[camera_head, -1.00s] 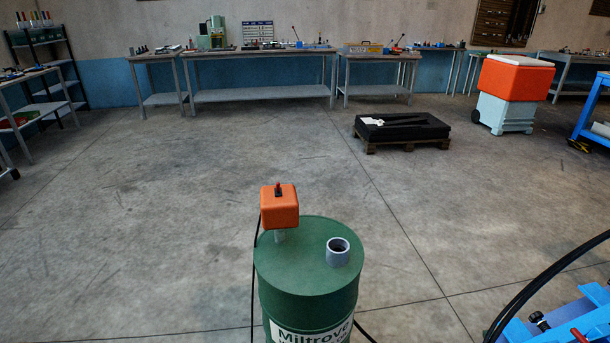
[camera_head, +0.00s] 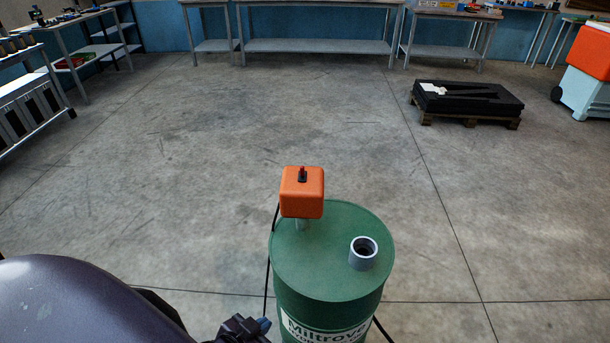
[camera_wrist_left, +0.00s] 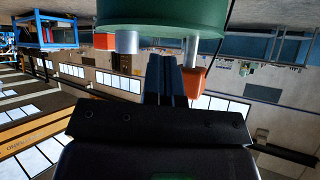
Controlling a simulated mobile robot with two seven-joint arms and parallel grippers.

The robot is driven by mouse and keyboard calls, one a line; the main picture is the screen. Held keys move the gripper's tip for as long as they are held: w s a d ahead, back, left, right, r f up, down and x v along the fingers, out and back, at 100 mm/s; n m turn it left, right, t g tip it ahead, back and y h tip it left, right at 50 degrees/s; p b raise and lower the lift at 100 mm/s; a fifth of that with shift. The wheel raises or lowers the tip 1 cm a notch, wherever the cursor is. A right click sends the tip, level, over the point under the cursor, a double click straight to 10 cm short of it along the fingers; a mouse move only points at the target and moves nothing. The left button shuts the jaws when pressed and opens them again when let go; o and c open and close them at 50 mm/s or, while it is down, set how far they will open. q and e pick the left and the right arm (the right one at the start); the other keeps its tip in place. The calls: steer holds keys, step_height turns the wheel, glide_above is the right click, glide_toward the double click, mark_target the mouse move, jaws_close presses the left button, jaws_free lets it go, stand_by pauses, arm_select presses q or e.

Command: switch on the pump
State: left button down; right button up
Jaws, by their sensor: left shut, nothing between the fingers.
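The pump is an orange box (camera_head: 302,193) on a short grey stem, on top of a green drum (camera_head: 330,270). A small red switch on a black base (camera_head: 302,175) sits on the box's top; which way it is set I cannot tell. In the upside-down left wrist view the drum (camera_wrist_left: 165,14) is at the top and the orange box (camera_wrist_left: 196,82) is partly hidden behind my fingers. My left gripper (camera_head: 264,324) is shut and empty, low beside the drum's left side, apart from the pump. My right gripper is out of view.
A grey pipe collar (camera_head: 363,252) stands up from the drum's top, right of the pump. A black cable (camera_head: 267,275) hangs down the drum's left side. A pallet with a black slab (camera_head: 467,100) lies farther back. The floor around the drum is clear.

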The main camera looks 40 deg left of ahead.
arm_select(q)
steer(key=w+a+r+m+y+p, duration=0.2)
steer(key=w+r+m+y, duration=0.15)
steer(key=w+m, duration=0.5)
steer(key=w+a+r+m+t+y+p, duration=0.1)
steer(key=w+r+t+y, duration=0.4)
steer(key=w+r, duration=0.5)
steer(key=shift+r+m+t+y, duration=0.3)
steer(key=shift+r+m+y, duration=0.25)
steer(key=shift+y, duration=0.3)
steer(key=shift+w+a, duration=0.1)
steer(key=shift+w, duration=0.05)
